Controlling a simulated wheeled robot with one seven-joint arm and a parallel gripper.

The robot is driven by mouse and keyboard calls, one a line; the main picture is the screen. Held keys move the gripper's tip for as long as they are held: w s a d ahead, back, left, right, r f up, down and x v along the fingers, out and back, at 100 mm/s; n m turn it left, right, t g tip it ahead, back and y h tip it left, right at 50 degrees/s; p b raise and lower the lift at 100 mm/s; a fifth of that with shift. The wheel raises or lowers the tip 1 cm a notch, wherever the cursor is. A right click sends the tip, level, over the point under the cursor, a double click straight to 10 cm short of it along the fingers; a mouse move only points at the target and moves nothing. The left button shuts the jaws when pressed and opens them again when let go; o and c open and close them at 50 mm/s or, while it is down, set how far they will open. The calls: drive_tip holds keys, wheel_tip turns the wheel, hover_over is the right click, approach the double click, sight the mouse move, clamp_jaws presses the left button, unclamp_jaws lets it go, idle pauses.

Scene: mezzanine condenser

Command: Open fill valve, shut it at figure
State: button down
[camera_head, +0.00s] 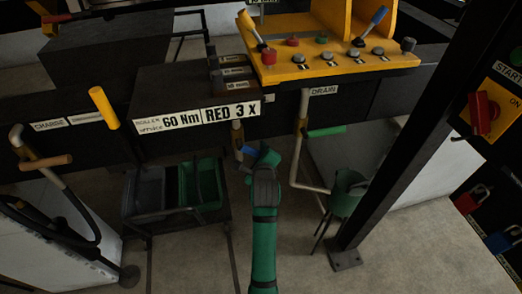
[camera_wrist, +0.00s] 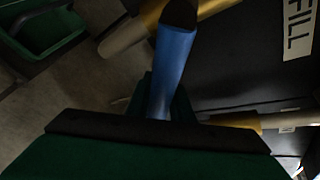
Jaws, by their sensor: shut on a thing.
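The fill valve's blue lever (camera_head: 251,154) shows at my gripper (camera_head: 263,163), under the front of the dark bench. My gripper is shut on this lever and hides part of it. In the wrist view the blue lever (camera_wrist: 174,65) rises from between the jaws (camera_wrist: 160,115) and ends in a dark tip. A brass valve part and pale pipe (camera_wrist: 125,36) lie behind it. The FILL label (camera_wrist: 298,30) is at the upper right. In the head view the valve's pipe (camera_head: 238,138) comes down left of my gripper. I see no readable level figure.
The drain valve's green lever (camera_head: 326,131) sits close on the right, above a green bucket (camera_head: 347,190). A cart with bins (camera_head: 203,182) stands lower left. A yellow console (camera_head: 335,65) is above. A black post (camera_head: 385,150) stands at right. The floor ahead is partly clear.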

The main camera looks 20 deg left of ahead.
drive_tip(key=shift+s, duration=0.1)
drive_tip(key=c, duration=1.6)
unclamp_jaws()
drive_tip(key=shift+o, duration=0.2)
drive_tip(key=v, duration=1)
drive_tip(key=shift+s+d, duration=0.15)
drive_tip(key=shift+s, duration=0.15)
drive_tip(key=shift+r, duration=0.1)
